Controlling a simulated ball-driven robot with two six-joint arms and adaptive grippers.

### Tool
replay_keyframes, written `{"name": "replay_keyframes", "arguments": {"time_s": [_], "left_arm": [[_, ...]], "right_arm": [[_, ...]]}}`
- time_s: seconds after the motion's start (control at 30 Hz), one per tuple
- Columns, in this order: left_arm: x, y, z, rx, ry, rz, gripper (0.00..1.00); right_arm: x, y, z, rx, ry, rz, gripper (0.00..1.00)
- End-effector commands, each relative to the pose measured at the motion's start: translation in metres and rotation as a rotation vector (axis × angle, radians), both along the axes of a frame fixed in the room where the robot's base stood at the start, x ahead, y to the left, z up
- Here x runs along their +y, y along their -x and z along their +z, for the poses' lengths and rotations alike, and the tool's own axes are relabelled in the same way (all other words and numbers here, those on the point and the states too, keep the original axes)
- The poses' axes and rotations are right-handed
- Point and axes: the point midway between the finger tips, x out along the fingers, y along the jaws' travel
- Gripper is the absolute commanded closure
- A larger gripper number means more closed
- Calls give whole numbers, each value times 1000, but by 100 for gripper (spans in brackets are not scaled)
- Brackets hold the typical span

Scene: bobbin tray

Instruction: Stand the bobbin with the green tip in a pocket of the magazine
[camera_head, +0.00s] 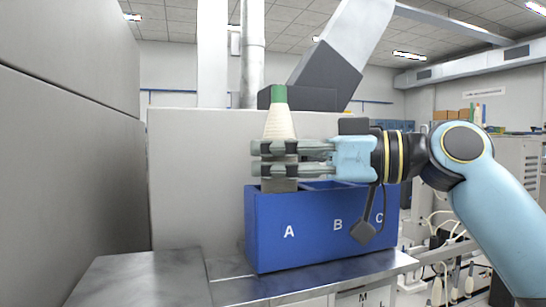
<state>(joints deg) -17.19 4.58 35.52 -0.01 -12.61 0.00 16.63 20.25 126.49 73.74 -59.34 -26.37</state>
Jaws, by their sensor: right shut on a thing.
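The bobbin (279,124) is a cream cone with a green tip and stands upright. My right gripper (262,158), coming in from the right, is shut on its lower part. The bobbin is over pocket A at the left end of the blue magazine (311,246). The front wall and the fingers hide its base, so I cannot tell how deep it sits. The magazine carries the letters A, B and C from left to right. My left gripper is not in view.
The magazine stands on a metal table (140,280) whose left part is bare. Grey panels (70,150) rise close on the left, and a light panel (195,180) stands behind. Cables and white fittings (455,290) hang at the lower right.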

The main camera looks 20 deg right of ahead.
Motion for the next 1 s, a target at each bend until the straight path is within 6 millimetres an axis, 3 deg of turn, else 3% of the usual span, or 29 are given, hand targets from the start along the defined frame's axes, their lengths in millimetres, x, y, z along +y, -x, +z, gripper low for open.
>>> {"name": "replay_keyframes", "arguments": {"time_s": [0.03, 0.3, 0.67, 1.0], "left_arm": [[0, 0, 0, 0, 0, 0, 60], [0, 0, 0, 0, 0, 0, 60], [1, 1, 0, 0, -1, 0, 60], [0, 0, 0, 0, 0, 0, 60]], "right_arm": [[0, 0, 0, -1, -1, 0, 60], [0, 0, 0, 0, 0, 0, 27], [-4, 2, -1, 0, 3, -1, 27], [-37, 26, -1, 1, 10, -1, 27]]}}
